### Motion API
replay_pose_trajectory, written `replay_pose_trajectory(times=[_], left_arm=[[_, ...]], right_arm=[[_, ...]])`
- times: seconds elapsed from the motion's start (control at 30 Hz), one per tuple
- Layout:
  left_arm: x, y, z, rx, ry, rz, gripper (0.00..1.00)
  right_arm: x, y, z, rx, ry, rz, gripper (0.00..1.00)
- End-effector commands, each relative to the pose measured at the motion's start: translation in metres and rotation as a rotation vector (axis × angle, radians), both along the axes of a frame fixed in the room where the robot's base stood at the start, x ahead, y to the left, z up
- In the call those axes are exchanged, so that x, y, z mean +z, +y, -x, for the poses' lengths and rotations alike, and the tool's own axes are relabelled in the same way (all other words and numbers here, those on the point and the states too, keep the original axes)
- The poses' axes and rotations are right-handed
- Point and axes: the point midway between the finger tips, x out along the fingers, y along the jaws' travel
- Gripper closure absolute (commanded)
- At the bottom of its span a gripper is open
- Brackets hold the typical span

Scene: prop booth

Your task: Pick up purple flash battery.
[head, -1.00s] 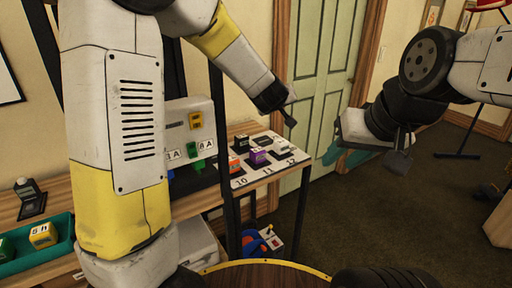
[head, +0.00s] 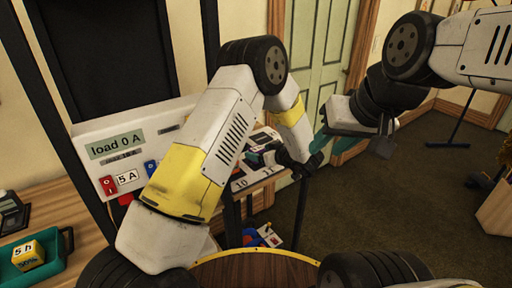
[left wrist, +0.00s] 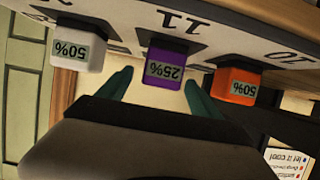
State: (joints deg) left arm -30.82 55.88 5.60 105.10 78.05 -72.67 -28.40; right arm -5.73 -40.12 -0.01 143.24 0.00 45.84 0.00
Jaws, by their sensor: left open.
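The purple flash battery (left wrist: 165,68), labelled 25%, sits at the number 11 place on the white numbered board (left wrist: 225,28). In the left wrist view, which is upside down, it lies between the two teal fingertips of my open left gripper (left wrist: 158,92). The fingers stand on either side and do not appear to touch it.
A load panel (head: 118,145) stands left of the board. A teal tray (head: 62,262) holds a yellow battery (head: 28,255).

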Motion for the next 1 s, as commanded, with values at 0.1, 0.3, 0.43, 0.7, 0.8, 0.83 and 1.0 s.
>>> replay_pose_trajectory(times=[0.1,0.3,0.43,0.7,0.8,0.83,1.0], left_arm=[[-0.005,0.006,-0.007,0.001,0.000,0.000,0.25],[-0.020,0.021,-0.026,0.001,0.000,0.001,0.25],[-0.025,0.029,-0.037,0.001,-0.001,0.001,0.25],[-0.025,0.029,-0.038,-0.001,-0.001,0.001,0.35],[-0.025,0.029,-0.038,-0.001,-0.001,0.001,0.55],[-0.025,0.029,-0.038,-0.001,-0.001,0.001,0.61],[-0.025,0.029,-0.038,-0.001,-0.001,0.001,0.94]], right_arm=[[0.000,0.000,0.000,0.000,0.000,0.000,0.64],[0.000,0.000,0.000,0.000,0.000,0.000,0.64],[0.000,0.000,0.000,0.000,0.000,0.000,0.64],[0.000,0.000,0.000,0.000,0.000,0.000,0.64],[0.000,0.000,0.000,0.000,0.000,0.000,0.64],[0.000,0.000,0.000,0.000,0.000,0.000,0.64],[0.000,0.000,0.000,0.000,0.000,0.000,0.64]])
